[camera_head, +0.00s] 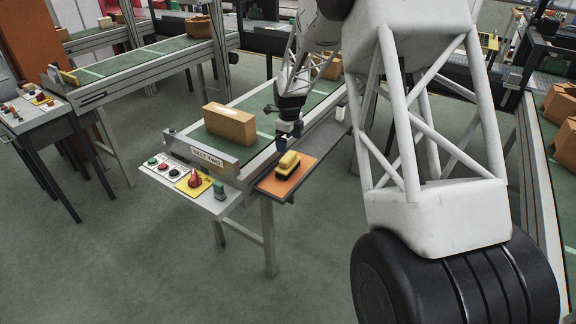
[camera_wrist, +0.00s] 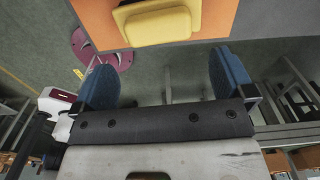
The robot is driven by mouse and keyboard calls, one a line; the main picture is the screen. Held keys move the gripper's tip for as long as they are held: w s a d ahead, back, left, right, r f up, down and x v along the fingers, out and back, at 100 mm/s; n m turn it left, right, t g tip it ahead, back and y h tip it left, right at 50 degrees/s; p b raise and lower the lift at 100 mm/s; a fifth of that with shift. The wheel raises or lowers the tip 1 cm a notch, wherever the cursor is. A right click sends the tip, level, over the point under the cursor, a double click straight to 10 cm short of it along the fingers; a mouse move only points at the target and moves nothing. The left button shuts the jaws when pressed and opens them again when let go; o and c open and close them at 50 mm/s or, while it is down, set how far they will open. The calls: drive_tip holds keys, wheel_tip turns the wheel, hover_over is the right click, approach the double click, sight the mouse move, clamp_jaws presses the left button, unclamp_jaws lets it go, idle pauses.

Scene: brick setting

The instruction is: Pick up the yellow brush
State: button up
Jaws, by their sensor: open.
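The yellow brush (camera_head: 288,160) lies on an orange mat (camera_head: 268,185) at the end of a grey side shelf, with a dark part showing under its yellow top. My gripper (camera_head: 286,142) is just above and behind it in the head view, pointing down. In the wrist view my gripper (camera_wrist: 162,68) has its two blue fingers wide apart with nothing between them. I cannot tell the exact height gap.
A conveyor (camera_head: 262,120) with a cardboard box (camera_head: 230,125) runs beside the shelf. A control panel (camera_head: 190,183) with a red knob and buttons stands left of the mat. Open green floor lies in front.

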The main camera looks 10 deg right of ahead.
sight(288, 156)
drive_tip(key=shift+f, duration=1.25)
drive_tip(key=shift+f, duration=0.1)
drive_tip(key=shift+a+f, duration=0.2)
drive_tip(key=shift+f, duration=2.3)
drive_tip(key=shift+c, duration=0.5)
drive_tip(key=c, duration=0.6)
drive_tip(key=shift+r, duration=0.15)
